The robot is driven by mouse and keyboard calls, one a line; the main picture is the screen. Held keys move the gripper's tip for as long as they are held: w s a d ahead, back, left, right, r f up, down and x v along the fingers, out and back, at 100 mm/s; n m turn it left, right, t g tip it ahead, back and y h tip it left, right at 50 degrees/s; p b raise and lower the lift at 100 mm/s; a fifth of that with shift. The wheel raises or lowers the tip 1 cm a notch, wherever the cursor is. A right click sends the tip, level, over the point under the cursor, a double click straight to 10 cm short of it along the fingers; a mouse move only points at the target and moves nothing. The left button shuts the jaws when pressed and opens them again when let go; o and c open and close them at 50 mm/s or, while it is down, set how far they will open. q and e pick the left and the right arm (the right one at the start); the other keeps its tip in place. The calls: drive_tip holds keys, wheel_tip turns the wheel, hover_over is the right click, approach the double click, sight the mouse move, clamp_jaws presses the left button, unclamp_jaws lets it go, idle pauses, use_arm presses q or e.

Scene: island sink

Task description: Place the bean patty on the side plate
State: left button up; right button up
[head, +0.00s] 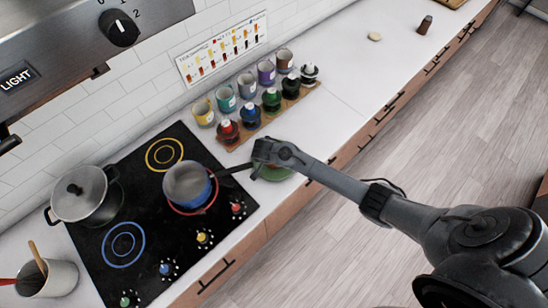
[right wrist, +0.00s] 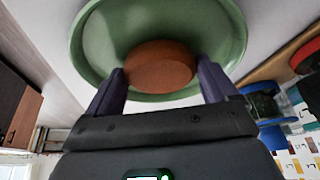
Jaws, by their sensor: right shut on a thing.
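The bean patty (right wrist: 160,66) is a round brown disc in the right wrist view. It sits between the two fingers of my right gripper (right wrist: 162,82), which is shut on it. The side plate (right wrist: 90,45) is a green round dish with a raised rim, right at the patty and fingers. I cannot tell whether the patty touches its surface. In the head view the plate (head: 276,173) lies on the counter right of the stove, mostly covered by my right arm's wrist, and the patty is hidden. My left gripper is not in view.
A blue saucepan (head: 188,186) stands on the stove, its dark handle reaching toward the plate. A lidded pot (head: 80,194) is at the left. Several cups and bottles stand on a wooden board (head: 268,118) behind. The counter (head: 345,85) farther right is mostly clear.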

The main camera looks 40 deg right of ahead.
drive_tip(key=o, duration=0.9)
drive_tip(key=shift+f, duration=0.1)
drive_tip(key=shift+r, duration=0.25)
drive_tip(key=v, duration=1.2)
